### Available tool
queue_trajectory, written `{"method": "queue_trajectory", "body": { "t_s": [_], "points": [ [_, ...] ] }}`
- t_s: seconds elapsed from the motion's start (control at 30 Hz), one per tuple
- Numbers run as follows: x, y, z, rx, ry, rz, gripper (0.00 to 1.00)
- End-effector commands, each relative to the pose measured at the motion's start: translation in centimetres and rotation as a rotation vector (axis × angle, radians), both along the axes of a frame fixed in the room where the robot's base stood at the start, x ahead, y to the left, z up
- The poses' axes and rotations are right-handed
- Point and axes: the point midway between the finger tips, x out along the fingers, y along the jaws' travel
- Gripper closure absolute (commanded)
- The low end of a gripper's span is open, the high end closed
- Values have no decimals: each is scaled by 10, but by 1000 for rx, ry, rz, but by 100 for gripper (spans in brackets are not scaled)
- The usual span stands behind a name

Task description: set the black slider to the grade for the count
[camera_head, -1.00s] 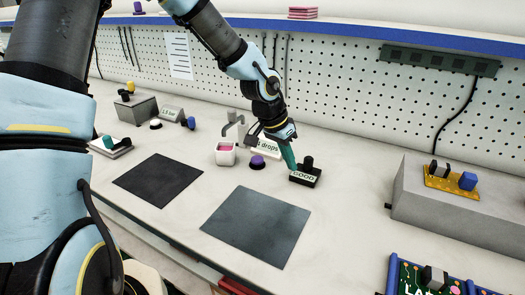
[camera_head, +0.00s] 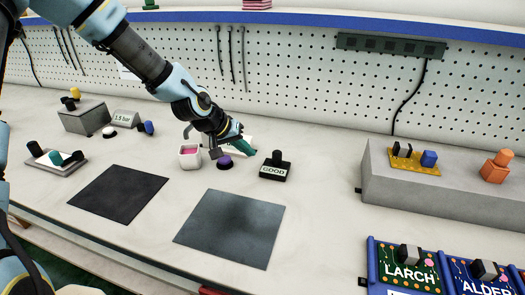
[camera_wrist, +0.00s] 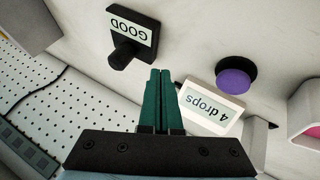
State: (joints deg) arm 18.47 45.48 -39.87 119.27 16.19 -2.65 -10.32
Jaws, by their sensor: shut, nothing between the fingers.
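A black block with an upright black knob (camera_head: 277,157) and a label reading "GOOD" stands on the bench, right of my gripper; it also shows in the wrist view (camera_wrist: 125,52). I take the knob to be the black slider. A white card reading "4 drops" (camera_wrist: 211,106) stands beside the fingers in the wrist view; in the head view my gripper mostly hides it. My gripper (camera_head: 234,131) is shut and empty, with its green fingertips (camera_wrist: 160,74) together, apart from the knob. A purple button (camera_wrist: 236,82) on a dark base sits near the card.
A white cup with pink contents (camera_head: 190,157) stands left of the button. Two dark mats (camera_head: 230,227) lie in front. A grey raised block (camera_head: 450,183) and blue-framed boards (camera_head: 400,262) are at right. Bare bench lies around the black block.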

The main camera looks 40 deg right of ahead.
Motion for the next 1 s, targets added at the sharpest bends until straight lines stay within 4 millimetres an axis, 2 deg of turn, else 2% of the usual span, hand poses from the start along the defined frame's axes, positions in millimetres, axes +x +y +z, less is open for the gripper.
{"method": "queue_trajectory", "body": {
  "t_s": [0.07,0.3,0.83,1.0],
  "points": [
    [-4,-10,-9,2,0,-5,100],
    [-22,-30,-7,1,-1,-3,100],
    [-28,-36,-9,1,-1,-2,100],
    [-38,-45,-10,0,-2,-3,100]
  ]
}}
